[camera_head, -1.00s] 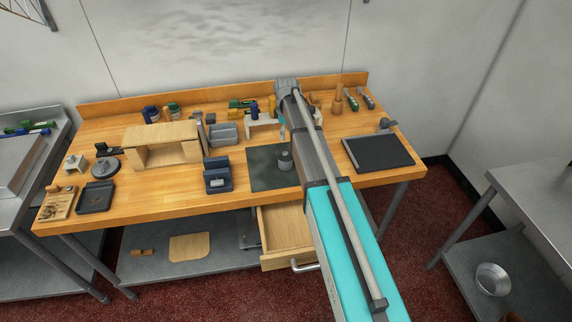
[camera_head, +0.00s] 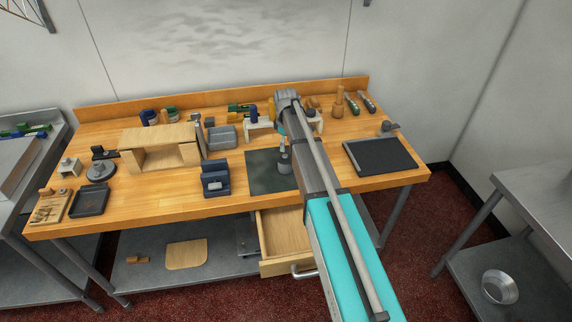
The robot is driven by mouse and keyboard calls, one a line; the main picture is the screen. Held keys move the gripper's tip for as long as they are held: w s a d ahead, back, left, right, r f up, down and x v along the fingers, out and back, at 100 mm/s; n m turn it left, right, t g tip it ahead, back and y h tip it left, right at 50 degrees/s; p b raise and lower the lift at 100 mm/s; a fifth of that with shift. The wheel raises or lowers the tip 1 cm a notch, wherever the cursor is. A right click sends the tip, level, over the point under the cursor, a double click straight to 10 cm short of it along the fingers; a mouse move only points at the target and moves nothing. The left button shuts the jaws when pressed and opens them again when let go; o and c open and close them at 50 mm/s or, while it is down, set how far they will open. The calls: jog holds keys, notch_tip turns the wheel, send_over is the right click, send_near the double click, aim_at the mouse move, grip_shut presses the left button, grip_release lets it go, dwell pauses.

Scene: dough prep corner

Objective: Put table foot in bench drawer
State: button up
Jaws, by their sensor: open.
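A grey cylindrical piece, which looks like the table foot (camera_head: 285,167), stands upright on the dark mat (camera_head: 262,180) near the bench's front edge. My gripper (camera_head: 284,146) is mostly hidden behind my arm; a small grey part of it shows just above the foot. It is open, and I cannot tell whether it touches the foot. The bench drawer (camera_head: 279,233) is pulled out below the bench top, in front of and lower than the mat. The part of its inside that I see is bare wood; my arm covers its right side.
A dark blue block-like holder (camera_head: 216,179) stands left of the mat. A wooden arch (camera_head: 158,147) and grey bin (camera_head: 222,138) stand behind it. A dark tray (camera_head: 380,155) lies right of my arm. Bare wood lies in front of the arch.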

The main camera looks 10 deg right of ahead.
aim_at(285, 157)
jog(key=shift+f, duration=0.15)
notch_tip(285, 157, down, 5)
jog(key=b, duration=0.5)
jog(key=shift+w+a, duration=0.1)
jog(key=shift+a, duration=0.05)
dwell(0.5)
grip_shut()
